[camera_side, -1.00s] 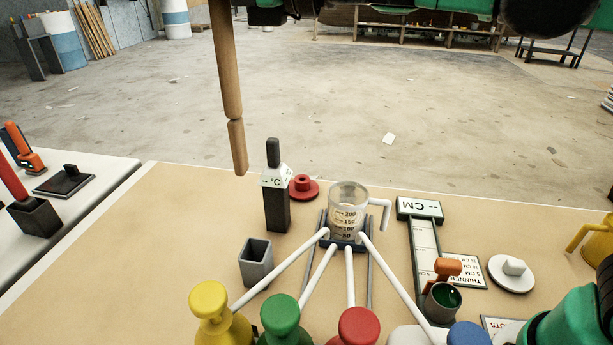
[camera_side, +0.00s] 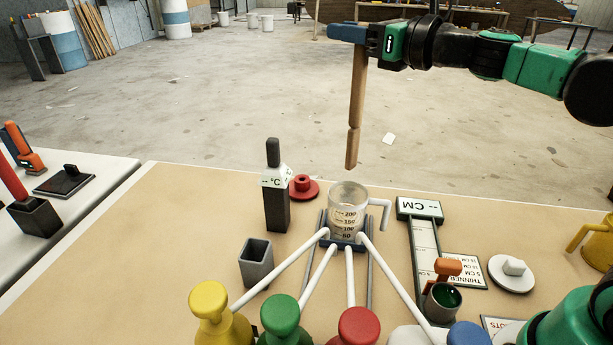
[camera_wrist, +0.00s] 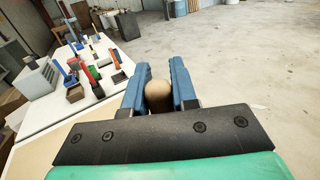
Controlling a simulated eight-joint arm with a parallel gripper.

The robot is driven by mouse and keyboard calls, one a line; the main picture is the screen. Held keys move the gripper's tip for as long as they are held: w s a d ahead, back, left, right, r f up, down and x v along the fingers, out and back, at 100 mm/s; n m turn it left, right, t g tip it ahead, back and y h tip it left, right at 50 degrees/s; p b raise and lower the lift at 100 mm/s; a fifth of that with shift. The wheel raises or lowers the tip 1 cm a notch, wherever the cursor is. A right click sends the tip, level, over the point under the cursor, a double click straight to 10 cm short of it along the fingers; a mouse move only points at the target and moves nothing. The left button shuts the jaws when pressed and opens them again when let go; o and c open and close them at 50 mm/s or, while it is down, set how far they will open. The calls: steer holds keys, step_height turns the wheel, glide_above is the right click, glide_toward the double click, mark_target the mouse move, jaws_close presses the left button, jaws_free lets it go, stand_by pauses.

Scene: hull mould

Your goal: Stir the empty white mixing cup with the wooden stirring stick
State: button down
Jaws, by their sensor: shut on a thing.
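The mixing cup (camera_side: 347,205) is a see-through whitish cup with volume marks. It stands upright on a dark blue base on the bench and looks empty. My gripper (camera_side: 350,33) is shut on the upper end of the wooden stirring stick (camera_side: 356,100). The stick hangs nearly upright, its lower tip in the air above the cup's rim in the side view, apart from the cup; how far behind or in front I cannot tell. In the wrist view, the blue fingers of my gripper (camera_wrist: 159,85) flank the round end of the stick (camera_wrist: 159,97).
A thermometer block (camera_side: 276,200) and grey square holder (camera_side: 256,262) stand left. A labelled gauge (camera_side: 420,209) and green-filled pot (camera_side: 442,302) are right.

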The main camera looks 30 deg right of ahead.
mark_target(358, 130)
stand_by(0.3)
steer(key=shift+f, duration=6.45)
